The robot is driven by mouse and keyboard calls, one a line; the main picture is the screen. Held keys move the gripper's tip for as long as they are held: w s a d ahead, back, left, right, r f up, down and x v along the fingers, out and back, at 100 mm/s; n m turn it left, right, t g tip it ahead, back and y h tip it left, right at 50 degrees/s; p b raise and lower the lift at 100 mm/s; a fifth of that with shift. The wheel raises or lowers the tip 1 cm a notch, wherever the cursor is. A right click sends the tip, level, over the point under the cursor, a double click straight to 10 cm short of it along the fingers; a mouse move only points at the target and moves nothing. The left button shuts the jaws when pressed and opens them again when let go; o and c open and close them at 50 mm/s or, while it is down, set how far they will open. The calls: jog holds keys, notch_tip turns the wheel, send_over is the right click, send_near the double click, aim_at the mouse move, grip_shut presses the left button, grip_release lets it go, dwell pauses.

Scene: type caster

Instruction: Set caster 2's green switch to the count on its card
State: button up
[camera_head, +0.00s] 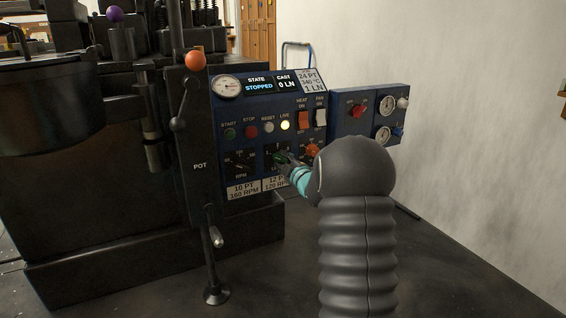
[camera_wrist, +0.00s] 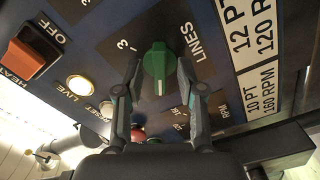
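The green switch (camera_wrist: 157,66) is a knob on a black plate marked LINES; its white mark points to the bottom of the wrist view. It also shows in the head view (camera_head: 282,157), partly hidden by my gripper. My gripper (camera_wrist: 158,72) has one finger on each side of the knob, very close to it; I cannot tell whether both fingers press on it. In the head view my teal gripper (camera_head: 297,174) reaches the panel from the right. The card (camera_head: 311,81) at the panel's top right reads 24 PT, 340°C, 1 LN. The display (camera_head: 286,83) reads CAST 0 LN. No caster number is legible.
The POT lever (camera_head: 187,90) stands at left. Open floor lies at right.

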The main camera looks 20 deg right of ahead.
jog(key=shift+s, duration=0.15)
jog(key=s, duration=1.1)
jog(key=shift+s+d, duration=0.2)
jog(key=shift+s, duration=0.2)
